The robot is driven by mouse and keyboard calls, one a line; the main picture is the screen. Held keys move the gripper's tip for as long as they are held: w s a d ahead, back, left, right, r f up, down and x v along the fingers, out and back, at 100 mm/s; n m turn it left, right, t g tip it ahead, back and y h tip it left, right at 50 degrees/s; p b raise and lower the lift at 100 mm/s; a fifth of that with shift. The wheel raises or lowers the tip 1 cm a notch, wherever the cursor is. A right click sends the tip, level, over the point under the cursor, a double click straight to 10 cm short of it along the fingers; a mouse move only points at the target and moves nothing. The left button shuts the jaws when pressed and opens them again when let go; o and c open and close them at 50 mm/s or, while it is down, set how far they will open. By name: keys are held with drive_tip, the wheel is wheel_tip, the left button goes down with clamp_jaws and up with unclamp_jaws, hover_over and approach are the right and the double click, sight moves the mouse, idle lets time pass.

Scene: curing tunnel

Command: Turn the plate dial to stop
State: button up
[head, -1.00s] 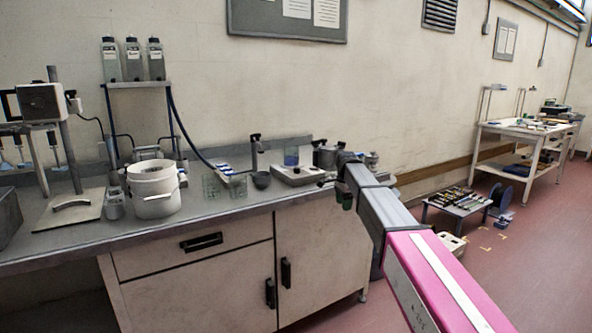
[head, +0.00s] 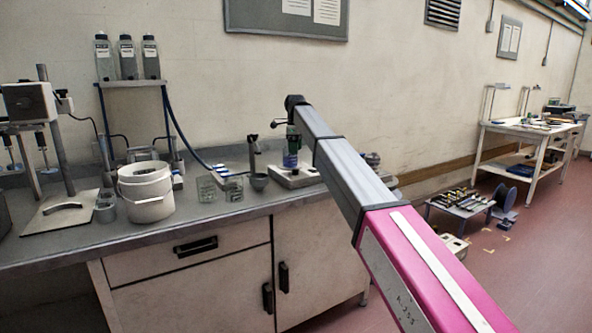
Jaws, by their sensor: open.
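The plate (head: 309,177), a low pale unit, sits on the bench right of centre. Its dial is too small or too hidden to make out. A beaker with blue liquid stood on the plate earlier; it is now mostly hidden behind my wrist. My gripper (head: 291,160) hangs from the end of my arm in front of the beaker, over the plate as seen from here. It is open, with nothing seen in it. I cannot tell whether it touches anything.
On the bench (head: 100,243), a small dark bowl (head: 259,182), glass beakers (head: 206,189) and a white bucket (head: 146,192) stand left of the plate. A stand with three bottles (head: 128,58) rises behind.

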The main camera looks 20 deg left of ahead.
sight(295, 172)
wheel_tip(295, 172, down, 10)
drive_tip(key=shift+r, duration=0.25)
drive_tip(key=c, duration=0.9)
